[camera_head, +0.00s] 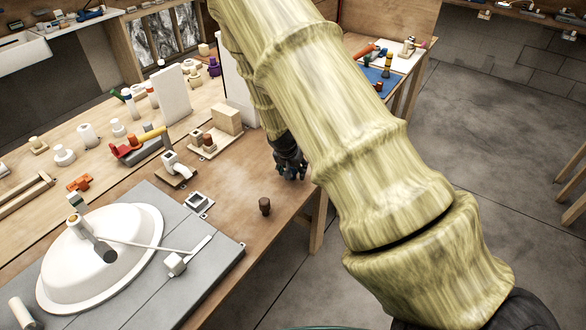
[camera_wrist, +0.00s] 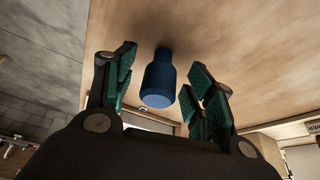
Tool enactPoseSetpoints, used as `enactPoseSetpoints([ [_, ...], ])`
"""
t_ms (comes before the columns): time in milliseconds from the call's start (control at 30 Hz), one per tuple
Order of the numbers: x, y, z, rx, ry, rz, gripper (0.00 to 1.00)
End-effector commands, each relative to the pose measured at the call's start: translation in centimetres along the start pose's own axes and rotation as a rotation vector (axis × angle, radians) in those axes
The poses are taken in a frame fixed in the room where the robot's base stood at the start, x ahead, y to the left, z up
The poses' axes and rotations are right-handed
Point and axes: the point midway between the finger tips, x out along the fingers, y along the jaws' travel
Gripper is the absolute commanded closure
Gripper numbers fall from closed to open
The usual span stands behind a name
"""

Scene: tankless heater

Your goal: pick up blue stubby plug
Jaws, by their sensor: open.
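The blue stubby plug (camera_wrist: 158,82) shows in the wrist view, between the two fingers of my gripper (camera_wrist: 162,70). It has a wide round body and a narrower neck against the brown wooden surface. Gaps show between the plug and the green finger pads on both sides, so my gripper is open around it. In the head view, my gripper (camera_head: 290,167) is low over the right part of the wooden workbench (camera_head: 240,175), near its edge. I cannot make out the blue plug there; my gripper and arm likely hide it.
A small dark brown plug (camera_head: 264,206) stands on the bench near my gripper. A wooden block (camera_head: 227,119) and a board with fittings (camera_head: 207,146) are behind to the left. A white basin (camera_head: 100,270) lies on a grey panel at the front left.

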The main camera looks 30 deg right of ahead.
Motion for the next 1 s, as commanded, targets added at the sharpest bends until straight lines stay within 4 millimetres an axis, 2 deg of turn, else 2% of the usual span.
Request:
enactPoseSetpoints([
  [333,0.4,0.01,-0.01,0.0,0.0,0.0,0.46],
  [600,0.39,0.01,0.0,0.0,0.0,0.0,0.92],
  [1000,0.03,-0.02,-0.19,0.001,0.001,-0.001,0.92],
])
